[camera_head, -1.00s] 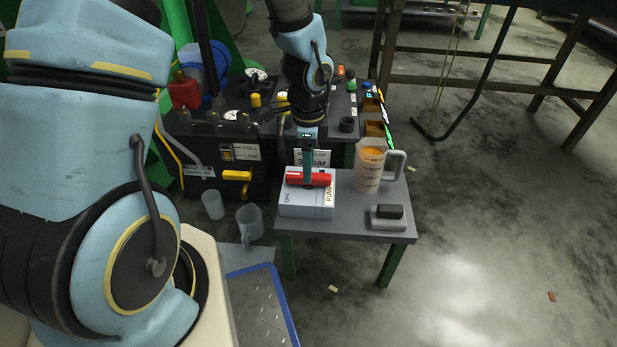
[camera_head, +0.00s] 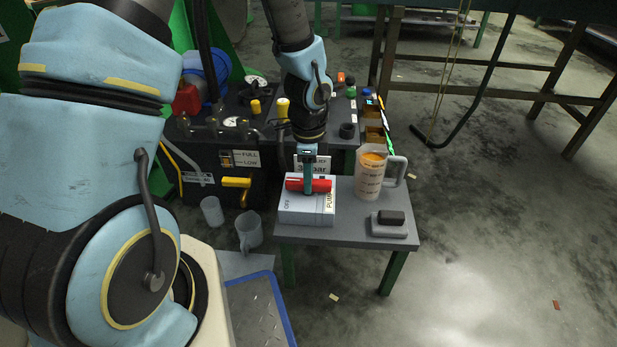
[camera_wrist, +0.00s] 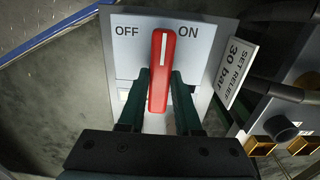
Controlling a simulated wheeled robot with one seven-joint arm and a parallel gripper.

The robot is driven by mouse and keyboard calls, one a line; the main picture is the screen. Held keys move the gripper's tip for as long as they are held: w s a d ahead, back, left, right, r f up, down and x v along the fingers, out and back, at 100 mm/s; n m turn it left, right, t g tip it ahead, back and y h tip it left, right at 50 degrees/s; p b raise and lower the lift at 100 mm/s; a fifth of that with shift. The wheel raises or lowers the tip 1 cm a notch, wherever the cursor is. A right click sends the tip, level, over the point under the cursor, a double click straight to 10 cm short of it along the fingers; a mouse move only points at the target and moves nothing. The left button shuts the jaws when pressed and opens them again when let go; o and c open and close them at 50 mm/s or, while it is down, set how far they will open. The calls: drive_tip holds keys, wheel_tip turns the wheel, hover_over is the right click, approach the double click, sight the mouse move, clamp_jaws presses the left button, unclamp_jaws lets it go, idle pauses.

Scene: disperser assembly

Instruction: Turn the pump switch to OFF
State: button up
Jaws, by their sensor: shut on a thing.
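The pump switch is a red handle (camera_wrist: 161,70) with a white line, on a light grey box (camera_head: 305,208). In the wrist view the handle stands nearly upright in the picture. Its white-lined end lies between the printed OFF label (camera_wrist: 126,31) and ON label (camera_wrist: 188,32). My gripper (camera_wrist: 161,82) has one dark green finger on each side of the handle and is shut on it. In the head view the red handle (camera_head: 318,185) lies across the top of the box, below my gripper (camera_head: 308,180). The fingers hide part of the handle.
The box stands on a small grey table (camera_head: 350,236). A measuring jug (camera_head: 369,178) with orange contents and a dark block on a grey base (camera_head: 390,218) are to its right. A "SET RELIEF 30 bar" sign (camera_wrist: 235,72) stands close beside the box. Cups (camera_head: 249,230) are left of the table.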

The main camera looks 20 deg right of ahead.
clamp_jaws()
drive_tip(key=shift+n, duration=0.3)
drive_tip(key=n+p, duration=0.2)
drive_tip(key=n, duration=0.1)
drive_tip(key=shift+s+r+n+p, duration=0.1)
drive_tip(key=shift+r+n+p, duration=0.05)
drive_tip(key=shift+n+p, duration=0.2)
drive_tip(key=n+p, duration=0.3)
drive_tip(key=n, duration=0.1)
drive_tip(key=shift+n, duration=0.25)
drive_tip(key=n+p, duration=0.3)
drive_tip(key=n, duration=0.1)
drive_tip(key=n+p, duration=0.2)
drive_tip(key=n, duration=0.3)
